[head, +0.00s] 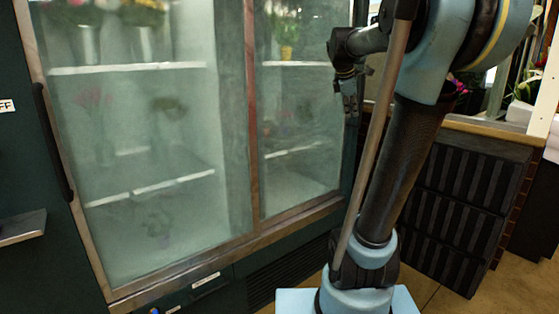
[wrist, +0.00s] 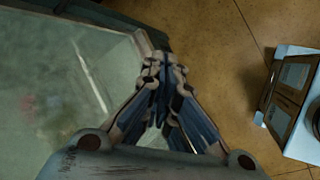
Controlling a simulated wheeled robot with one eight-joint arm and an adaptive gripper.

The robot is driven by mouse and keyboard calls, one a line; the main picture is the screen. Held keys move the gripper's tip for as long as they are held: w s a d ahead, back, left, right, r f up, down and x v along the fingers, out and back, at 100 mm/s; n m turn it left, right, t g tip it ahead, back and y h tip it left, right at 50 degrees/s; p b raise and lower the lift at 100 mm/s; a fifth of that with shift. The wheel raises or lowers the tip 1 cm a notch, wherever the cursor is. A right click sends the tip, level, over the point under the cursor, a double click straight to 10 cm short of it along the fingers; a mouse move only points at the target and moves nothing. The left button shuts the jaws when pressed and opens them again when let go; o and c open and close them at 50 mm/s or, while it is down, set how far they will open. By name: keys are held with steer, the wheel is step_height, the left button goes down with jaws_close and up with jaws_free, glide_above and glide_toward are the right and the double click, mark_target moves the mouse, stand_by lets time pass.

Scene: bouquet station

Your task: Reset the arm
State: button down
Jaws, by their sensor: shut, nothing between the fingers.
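My gripper (head: 350,104) hangs in front of the right edge of the glass-fronted flower cooler in the head view, with its fingers pointing down. In the wrist view my gripper (wrist: 163,62) has its fingertips together with nothing between them. My arm is folded at the right of the head view, with its upper link rising past the top edge of the picture.
A flower cooler (head: 252,130) with sliding glass doors fills the left and middle. Its glass also shows in the wrist view (wrist: 50,70). A dark ribbed counter front (head: 455,195) stands at the right. Bare tan floor (wrist: 215,50) lies beside the cooler.

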steer(key=s+a+f+m+g+y, duration=0.1)
steer(key=s+f+m, duration=0.4)
steer(key=s+f, duration=0.5)
steer(key=s+a+f+m+y, duration=0.1)
steer(key=s+a+f+m, duration=0.3)
steer(key=s+f, duration=0.6)
steer(key=s+a+f+m+g+y, duration=0.1)
steer(key=s+a+f+m, duration=0.1)
steer(key=s+f+m, duration=0.5)
steer(key=s+f, duration=0.3)
steer(key=shift+s+a+f+g+y, duration=0.15)
steer(key=shift+a+f+g+y, duration=0.15)
steer(key=shift+a, duration=0.05)
steer(key=shift+w+f, duration=0.2)
steer(key=shift+w, duration=0.25)
